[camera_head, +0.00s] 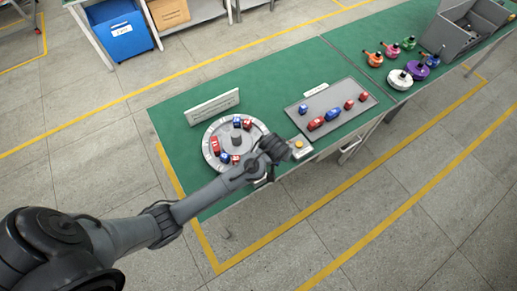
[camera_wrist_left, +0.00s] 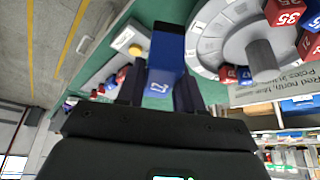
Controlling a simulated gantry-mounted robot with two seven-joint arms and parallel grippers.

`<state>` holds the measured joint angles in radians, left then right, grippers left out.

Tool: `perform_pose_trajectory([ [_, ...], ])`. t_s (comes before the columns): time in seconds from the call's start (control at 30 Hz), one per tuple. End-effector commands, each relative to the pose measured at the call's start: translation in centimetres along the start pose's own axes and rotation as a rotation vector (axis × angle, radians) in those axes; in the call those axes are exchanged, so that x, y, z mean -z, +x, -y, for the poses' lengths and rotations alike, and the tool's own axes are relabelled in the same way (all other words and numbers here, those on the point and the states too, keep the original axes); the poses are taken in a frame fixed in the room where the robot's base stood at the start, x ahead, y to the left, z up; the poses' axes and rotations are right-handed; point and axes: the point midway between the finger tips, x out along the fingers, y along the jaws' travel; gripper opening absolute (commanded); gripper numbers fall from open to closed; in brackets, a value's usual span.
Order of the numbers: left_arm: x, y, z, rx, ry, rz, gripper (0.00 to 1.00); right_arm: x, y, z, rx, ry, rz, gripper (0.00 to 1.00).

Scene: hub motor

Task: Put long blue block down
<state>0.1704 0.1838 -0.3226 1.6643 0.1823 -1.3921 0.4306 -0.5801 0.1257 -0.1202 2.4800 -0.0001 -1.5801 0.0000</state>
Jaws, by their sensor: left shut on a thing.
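My left gripper (camera_wrist_left: 160,92) is shut on a long blue block (camera_wrist_left: 168,55) in the left wrist view, with a dark finger on each side of it. In the head view my left gripper (camera_head: 268,155) is above the near right edge of the round grey hub (camera_head: 208,137), and the held block is hidden there. The hub also shows in the left wrist view (camera_wrist_left: 208,45), beside the held block. Red and blue blocks sit around its ring. I cannot tell whether the held block touches the hub. My right gripper is not in view.
A grey tray (camera_head: 345,88) with several red and blue blocks lies right of the hub. A small box with a yellow button (camera_head: 299,144) stands near the front edge. A white sign (camera_head: 212,106) stands behind the hub. Colored parts and a grey bin (camera_head: 455,38) are farther right.

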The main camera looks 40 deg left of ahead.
Motion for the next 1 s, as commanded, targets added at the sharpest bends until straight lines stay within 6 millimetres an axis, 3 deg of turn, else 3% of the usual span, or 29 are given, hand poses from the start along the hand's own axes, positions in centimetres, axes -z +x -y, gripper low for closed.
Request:
perform_pose_trajectory([
  [0.23,1.0,1.0,0.2,0.085,-0.165,-0.037,0.0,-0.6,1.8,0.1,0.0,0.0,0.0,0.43],
  [0.47,2.5,1.9,1.5,0.085,-0.159,-0.072,0.0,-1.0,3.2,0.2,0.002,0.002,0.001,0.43],
  [1.0,2.7,7.9,10.5,0.087,-0.157,-0.081,0.0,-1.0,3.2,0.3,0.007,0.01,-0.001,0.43],
])
